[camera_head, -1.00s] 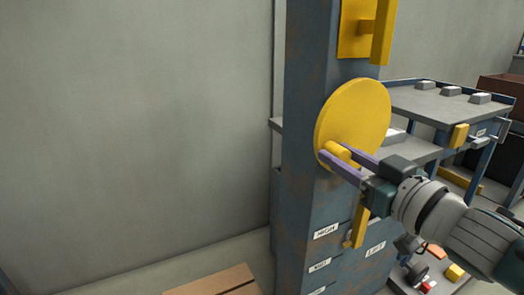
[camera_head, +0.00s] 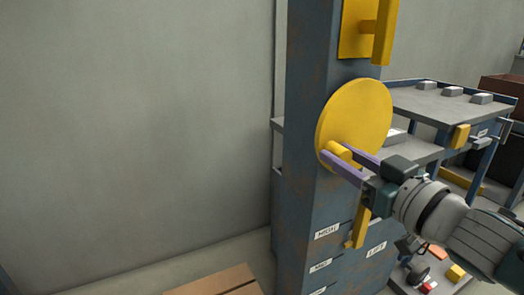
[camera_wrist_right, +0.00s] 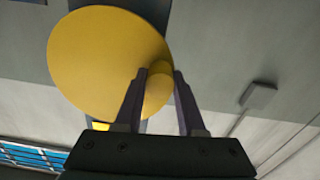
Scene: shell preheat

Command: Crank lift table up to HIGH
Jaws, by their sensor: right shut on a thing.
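The yellow crank wheel (camera_head: 362,118) is mounted on the blue-grey post (camera_head: 303,130) of the lift table. Its yellow knob (camera_head: 339,151) sticks out at the lower left of the disc. My right gripper (camera_head: 345,160) has its purple fingers around the knob and is shut on it. In the right wrist view the wheel (camera_wrist_right: 105,60) fills the upper left, and the knob (camera_wrist_right: 158,90) sits between the fingers (camera_wrist_right: 155,95). Labels including HIGH (camera_head: 327,231) and LIFT (camera_head: 376,249) show below the wheel. My left gripper is not in view.
A yellow handle (camera_head: 382,30) is above the wheel and a yellow lever (camera_head: 359,225) hangs below it. A grey-topped table (camera_head: 440,105) with several grey blocks stands behind at the right. A wooden board (camera_head: 215,282) lies at the bottom. The left side is bare wall.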

